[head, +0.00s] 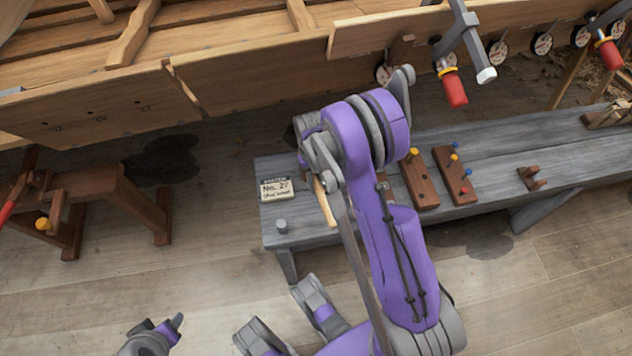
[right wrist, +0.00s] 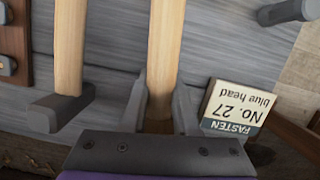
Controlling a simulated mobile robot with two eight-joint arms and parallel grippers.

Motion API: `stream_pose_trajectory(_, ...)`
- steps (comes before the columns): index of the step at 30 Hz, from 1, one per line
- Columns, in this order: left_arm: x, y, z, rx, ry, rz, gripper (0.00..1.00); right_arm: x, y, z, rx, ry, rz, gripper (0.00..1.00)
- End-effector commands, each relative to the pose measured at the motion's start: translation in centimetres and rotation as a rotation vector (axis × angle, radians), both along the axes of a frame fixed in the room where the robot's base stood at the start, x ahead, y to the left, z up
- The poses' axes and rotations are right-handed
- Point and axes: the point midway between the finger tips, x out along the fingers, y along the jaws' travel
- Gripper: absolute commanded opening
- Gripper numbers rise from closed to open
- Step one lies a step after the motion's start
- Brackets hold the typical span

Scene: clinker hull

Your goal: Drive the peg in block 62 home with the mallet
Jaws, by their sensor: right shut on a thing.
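My right gripper (right wrist: 160,92) is shut on a pale wooden handle (right wrist: 166,45), close to the handle's darker end. The head of that tool is out of the right wrist view. In the head view my purple right arm covers most of this gripper, and a wooden handle (head: 325,203) shows beside it over the grey bench. One brown block (head: 420,178) has a yellow peg, and another (head: 455,175) has several coloured pegs. No number 62 is readable. My left gripper (head: 162,335) is at the lower left, away from the bench; its jaw opening is unclear.
The grey bench (head: 290,239) carries a card (head: 276,189) reading "No. 27 blue head", a grey cylinder (head: 281,226) and a small rack (head: 534,178). A second grey-ended tool (right wrist: 60,112) lies beside my right gripper. Red-handled clamps (head: 453,88) hang on the hull planks (head: 250,75).

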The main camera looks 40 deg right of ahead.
Motion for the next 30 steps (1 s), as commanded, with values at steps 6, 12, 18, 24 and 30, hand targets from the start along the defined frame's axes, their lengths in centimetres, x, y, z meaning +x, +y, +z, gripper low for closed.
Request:
stream_pose_trajectory(6, 0.0, 0.0, -0.5, 0.000, 0.002, 0.000, 0.50, 0.0, 0.0, -0.5, 0.000, 0.000, 0.000, 0.00)
stream_pose_trajectory(12, 0.1, 0.0, -0.7, 0.000, 0.002, 0.000, 0.50, 0.0, 0.0, -0.7, 0.000, 0.000, 0.000, 0.39)
stream_pose_trajectory(18, 0.1, 0.0, -0.7, 0.000, 0.002, 0.000, 0.50, 0.0, 0.0, -0.7, 0.000, 0.000, 0.000, 0.63)
stream_pose_trajectory(24, 0.1, 0.0, -0.7, 0.000, 0.002, 0.000, 0.50, 0.0, 0.0, -0.7, 0.000, 0.000, 0.000, 0.63)
stream_pose_trajectory(30, 0.0, 0.0, 0.1, 0.000, -0.001, 0.000, 0.50, 0.0, 0.0, 0.5, 0.000, -0.001, 0.000, 0.63)
